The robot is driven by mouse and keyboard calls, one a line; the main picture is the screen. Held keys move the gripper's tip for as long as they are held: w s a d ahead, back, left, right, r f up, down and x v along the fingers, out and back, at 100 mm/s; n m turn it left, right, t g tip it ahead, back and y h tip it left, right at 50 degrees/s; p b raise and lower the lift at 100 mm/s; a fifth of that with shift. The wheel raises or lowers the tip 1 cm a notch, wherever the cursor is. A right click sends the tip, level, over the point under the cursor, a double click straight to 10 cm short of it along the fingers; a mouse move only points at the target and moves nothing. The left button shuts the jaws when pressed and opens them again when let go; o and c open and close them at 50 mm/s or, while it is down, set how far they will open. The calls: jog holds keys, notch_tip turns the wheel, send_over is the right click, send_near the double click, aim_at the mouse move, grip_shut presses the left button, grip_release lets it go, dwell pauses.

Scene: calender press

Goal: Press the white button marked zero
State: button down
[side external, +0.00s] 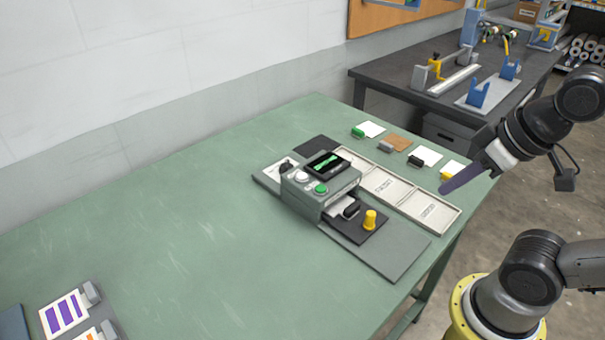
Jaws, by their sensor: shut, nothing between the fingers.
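The small grey press (325,198) stands on the green table. A white button (302,176) is on its front control face; any marking on it is too small to read. A green button (320,188) sits just right of the white one, and a dark knob (285,168) is to its left. A dark display (326,164) with green graphics is on top. My gripper (444,189) is shut and empty, its dark purple fingers pointing down and left. It is well to the right of the press, seen over the right end of the trays, touching no button.
Pale trays (437,211) lie in a row behind and right of the press. A yellow knob (370,220) stands on the dark plate in front. Small coloured clips and cards (427,156) line the back right. Cards (65,312) lie front left. The table's left half is mostly clear.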

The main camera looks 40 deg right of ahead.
dwell(0.4)
jog(key=w+a+r+m+t+y, duration=0.15)
jog(key=w+r+m, duration=0.25)
jog(key=w+m, duration=0.5)
jog(key=w+a+r+m+t, duration=0.2)
jog(key=w+r+m+t, duration=0.15)
jog(key=w+m, duration=0.5)
jog(key=w+f+m+g, duration=0.1)
jog(key=w+f+m, duration=0.6)
jog(key=w, duration=0.4)
jog(key=shift+w+a+f+g, duration=0.3)
jog(key=shift+w+a+f, duration=0.1)
jog(key=shift+f, duration=0.15)
jog(key=shift+y, duration=0.25)
